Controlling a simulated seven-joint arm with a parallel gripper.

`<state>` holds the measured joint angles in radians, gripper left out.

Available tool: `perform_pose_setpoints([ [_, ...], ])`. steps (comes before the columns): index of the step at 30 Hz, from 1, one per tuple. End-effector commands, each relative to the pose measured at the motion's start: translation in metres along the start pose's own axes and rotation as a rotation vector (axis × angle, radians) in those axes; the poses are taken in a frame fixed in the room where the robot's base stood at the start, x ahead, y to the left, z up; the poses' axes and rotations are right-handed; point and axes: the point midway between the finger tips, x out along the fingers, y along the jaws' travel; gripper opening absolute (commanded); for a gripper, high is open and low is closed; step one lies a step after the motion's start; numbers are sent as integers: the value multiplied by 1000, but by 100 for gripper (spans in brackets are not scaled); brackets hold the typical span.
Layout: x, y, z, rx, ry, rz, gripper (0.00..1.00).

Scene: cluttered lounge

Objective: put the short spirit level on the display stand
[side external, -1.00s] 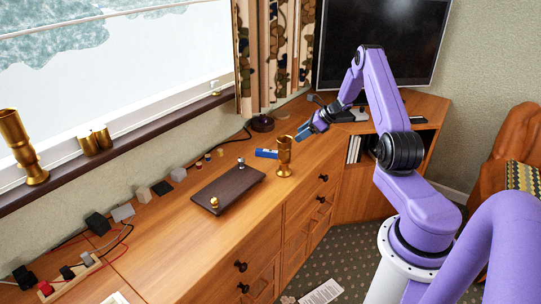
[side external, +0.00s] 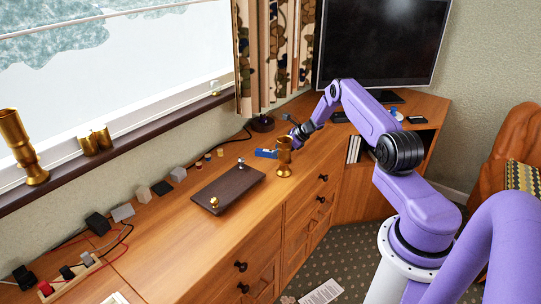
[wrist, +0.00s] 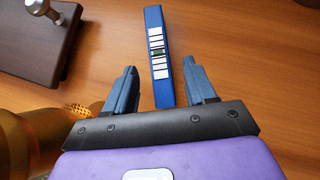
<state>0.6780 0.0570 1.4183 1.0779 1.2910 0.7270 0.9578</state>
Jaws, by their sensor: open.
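The short spirit level (side external: 265,153) is a small blue bar lying on the wooden cabinet top, left of a brass goblet. In the wrist view the level (wrist: 156,45), with white panels and a small vial, lies ahead of and between my fingers. My gripper (wrist: 160,82) is open and empty, its blue fingertips on either side of the level's near end line. In the side view my gripper (side external: 294,138) is just behind the goblet, which partly hides it. The display stand (side external: 235,187) is a dark board with metal knobs; its corner shows in the wrist view (wrist: 35,50).
The brass goblet (side external: 284,160) stands close beside my gripper and fills the lower left of the wrist view (wrist: 30,145). Several small blocks, cables and a power strip (side external: 75,276) line the window side. Bare wood lies right of the level in the wrist view.

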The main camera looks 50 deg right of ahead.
Motion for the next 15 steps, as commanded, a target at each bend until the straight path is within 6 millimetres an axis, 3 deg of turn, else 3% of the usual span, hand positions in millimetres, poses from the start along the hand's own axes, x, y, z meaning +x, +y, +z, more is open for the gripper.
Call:
perform_pose_setpoints([
  [6,20,-1,0,0,0,-1,55],
  [15,24,0,0,0,0,-1,55],
])
